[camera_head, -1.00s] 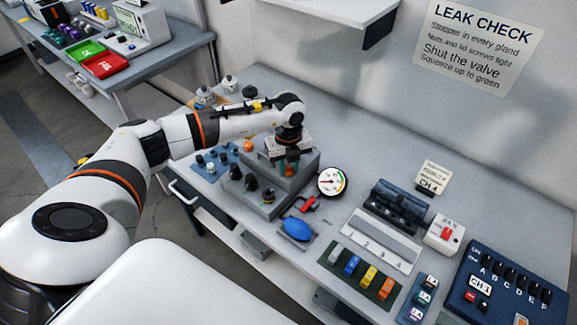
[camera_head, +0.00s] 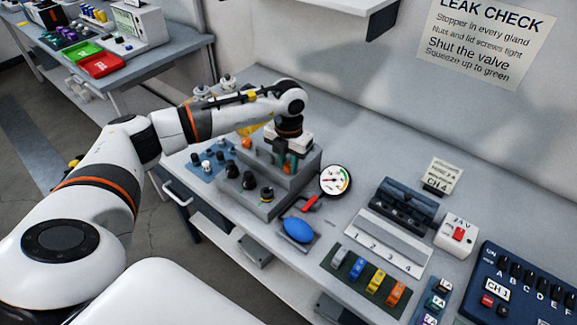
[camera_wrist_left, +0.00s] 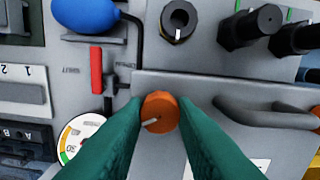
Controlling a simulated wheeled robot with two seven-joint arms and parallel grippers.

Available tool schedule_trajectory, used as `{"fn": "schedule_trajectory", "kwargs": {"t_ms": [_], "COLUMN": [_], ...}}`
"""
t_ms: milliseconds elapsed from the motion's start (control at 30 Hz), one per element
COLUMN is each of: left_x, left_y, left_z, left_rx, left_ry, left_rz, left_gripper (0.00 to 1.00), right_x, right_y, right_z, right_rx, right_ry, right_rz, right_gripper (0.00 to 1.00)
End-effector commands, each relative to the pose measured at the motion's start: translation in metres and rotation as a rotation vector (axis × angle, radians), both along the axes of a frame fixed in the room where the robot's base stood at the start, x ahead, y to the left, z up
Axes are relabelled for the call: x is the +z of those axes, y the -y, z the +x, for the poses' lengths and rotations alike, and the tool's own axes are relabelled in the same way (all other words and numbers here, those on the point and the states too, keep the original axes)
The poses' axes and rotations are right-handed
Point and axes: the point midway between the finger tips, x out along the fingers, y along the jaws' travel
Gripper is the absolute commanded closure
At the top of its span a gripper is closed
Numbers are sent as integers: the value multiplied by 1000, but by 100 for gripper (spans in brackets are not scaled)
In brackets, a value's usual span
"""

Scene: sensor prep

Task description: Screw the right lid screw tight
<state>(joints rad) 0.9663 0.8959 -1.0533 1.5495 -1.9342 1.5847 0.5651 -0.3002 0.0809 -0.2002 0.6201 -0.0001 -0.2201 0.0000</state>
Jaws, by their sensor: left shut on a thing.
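The right lid screw (camera_wrist_left: 160,112) is an orange round knob with a pale line on its face, on the grey housing (camera_wrist_left: 215,90). My left gripper (camera_wrist_left: 160,118) has its two teal fingers shut on the knob, one on each side. In the head view, my left gripper (camera_head: 290,163) points down onto the raised part of the grey housing (camera_head: 308,170), and the screw between the fingers is hard to make out. Another orange knob (camera_head: 246,143) shows to the left of the hand. My right gripper is not in view.
In front are black gland nuts (camera_head: 249,181), a blue squeeze bulb (camera_head: 298,229), a red valve handle (camera_head: 310,204) and a round gauge (camera_head: 335,180). To the right are a numbered strip (camera_head: 385,242), colored blocks (camera_head: 374,280) and a blue switch panel (camera_head: 520,290).

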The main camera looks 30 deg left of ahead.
Motion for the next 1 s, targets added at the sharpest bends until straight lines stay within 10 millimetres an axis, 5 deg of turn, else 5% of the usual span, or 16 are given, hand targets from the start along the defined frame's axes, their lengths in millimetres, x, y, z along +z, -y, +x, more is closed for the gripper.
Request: {"fn": "schedule_trajectory", "kwargs": {"t_ms": [1000], "left_x": [-2], "left_y": [0], "left_z": [1], "left_rx": [-966], "left_ry": [3], "left_rz": [2], "left_gripper": [98], "right_x": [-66], "right_y": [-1], "right_z": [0], "right_rx": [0], "right_ry": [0], "right_rz": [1], "right_gripper": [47]}}
